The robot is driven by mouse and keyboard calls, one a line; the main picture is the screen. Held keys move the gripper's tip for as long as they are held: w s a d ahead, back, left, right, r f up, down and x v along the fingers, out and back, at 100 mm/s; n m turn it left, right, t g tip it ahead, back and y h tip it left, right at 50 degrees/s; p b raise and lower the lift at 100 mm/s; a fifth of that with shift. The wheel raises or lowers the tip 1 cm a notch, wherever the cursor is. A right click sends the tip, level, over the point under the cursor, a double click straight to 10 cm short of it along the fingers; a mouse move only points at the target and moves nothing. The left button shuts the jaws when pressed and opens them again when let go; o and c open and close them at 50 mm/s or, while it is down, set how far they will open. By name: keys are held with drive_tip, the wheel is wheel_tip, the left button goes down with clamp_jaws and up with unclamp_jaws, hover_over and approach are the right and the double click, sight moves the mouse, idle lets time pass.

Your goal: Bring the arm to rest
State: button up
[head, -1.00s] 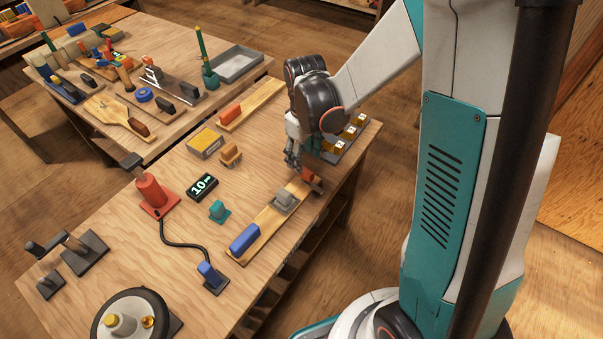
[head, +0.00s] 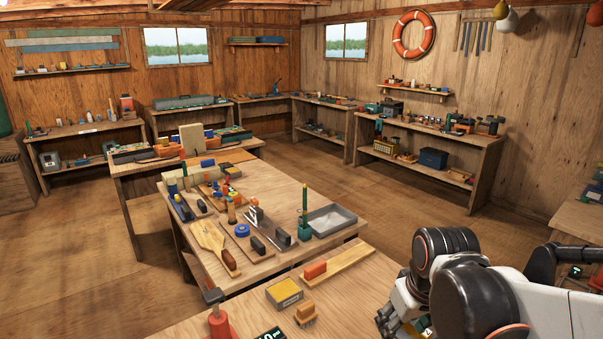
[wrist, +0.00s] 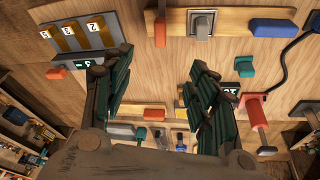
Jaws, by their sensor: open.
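My gripper (wrist: 155,95) is open in the wrist view, its two dark ridged fingers spread wide with nothing between them. In the head view my gripper (head: 397,325) is at the lower right, over the near workbench (head: 190,328), partly cut off by the bottom edge. My arm reaches in from the right edge. The wrist view shows the bench top (wrist: 160,75) below the fingers, with the numbered weight rack (wrist: 78,35) at upper left and a grey block (wrist: 200,24) on a wooden strip at the top. I see no contact between the fingers and any object.
A second bench (head: 320,244) behind holds a grey tray (head: 331,220) and several tools. Open floor (head: 390,215) lies right of it.

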drive_tip(key=s+r+m+t, duration=0.3)
drive_tip(key=s+r, duration=0.2)
drive_tip(key=s, duration=0.4)
drive_tip(key=shift+r+t, duration=0.35)
drive_tip(key=shift+t, duration=0.05)
